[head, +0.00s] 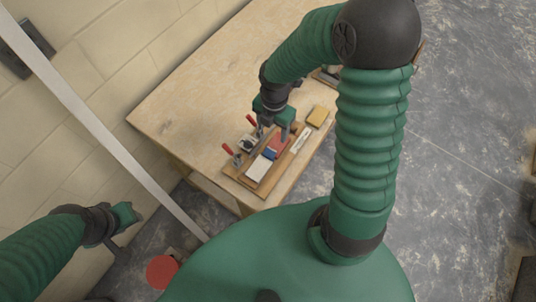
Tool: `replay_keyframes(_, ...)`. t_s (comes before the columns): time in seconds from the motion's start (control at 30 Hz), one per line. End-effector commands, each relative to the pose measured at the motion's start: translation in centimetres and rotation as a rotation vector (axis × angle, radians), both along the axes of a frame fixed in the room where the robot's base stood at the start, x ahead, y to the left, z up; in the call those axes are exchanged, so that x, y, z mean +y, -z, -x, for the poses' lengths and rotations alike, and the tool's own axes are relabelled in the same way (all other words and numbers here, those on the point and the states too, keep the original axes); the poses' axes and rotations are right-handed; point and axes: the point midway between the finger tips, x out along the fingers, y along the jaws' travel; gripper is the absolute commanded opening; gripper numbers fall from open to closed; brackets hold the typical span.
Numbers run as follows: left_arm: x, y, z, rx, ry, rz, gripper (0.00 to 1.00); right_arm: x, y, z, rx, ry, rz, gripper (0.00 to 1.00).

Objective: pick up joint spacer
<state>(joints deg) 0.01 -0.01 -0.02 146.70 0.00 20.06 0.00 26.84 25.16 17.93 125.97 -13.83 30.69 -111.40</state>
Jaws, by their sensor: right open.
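My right gripper (274,132) is open above a wooden tray (228,171) on the workbench, pointing down at it. Small items lie in the tray close under and in front of the gripper: a red piece (279,146), a blue piece (270,153) and a white block (259,169). I cannot tell which of these is the joint spacer, and the gripper hides part of the tray. My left gripper (127,217) is at the lower left, away from the workbench; its jaws are too small to read.
The wooden workbench (190,95) has bare room left of the tray. Red-handled tools (228,150) lie at the tray's left side. A yellow block (318,116) is to the right. A long pale bar (100,125) slants across the left, before a block wall (105,65).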

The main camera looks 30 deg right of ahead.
Motion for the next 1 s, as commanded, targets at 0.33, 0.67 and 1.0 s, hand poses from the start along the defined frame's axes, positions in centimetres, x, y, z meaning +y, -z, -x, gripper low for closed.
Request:
replay_keyframes(0.33, 0.0, 0.5, 0.0, 0.0, 0.001, 0.0, 0.36, 1.6, 6.8, -0.1, 0.003, -0.005, 0.013, 0.62)
replay_keyframes(0.67, 0.0, -0.3, 0.0, 0.0, 0.0, 0.0, 0.36, 1.3, 11.8, 0.3, 0.003, -0.003, 0.008, 0.62)
replay_keyframes(1.0, 0.0, -0.2, 0.0, 0.0, 0.001, 0.0, 0.36, 1.3, 12.2, 0.3, 0.001, -0.002, 0.009, 0.5)
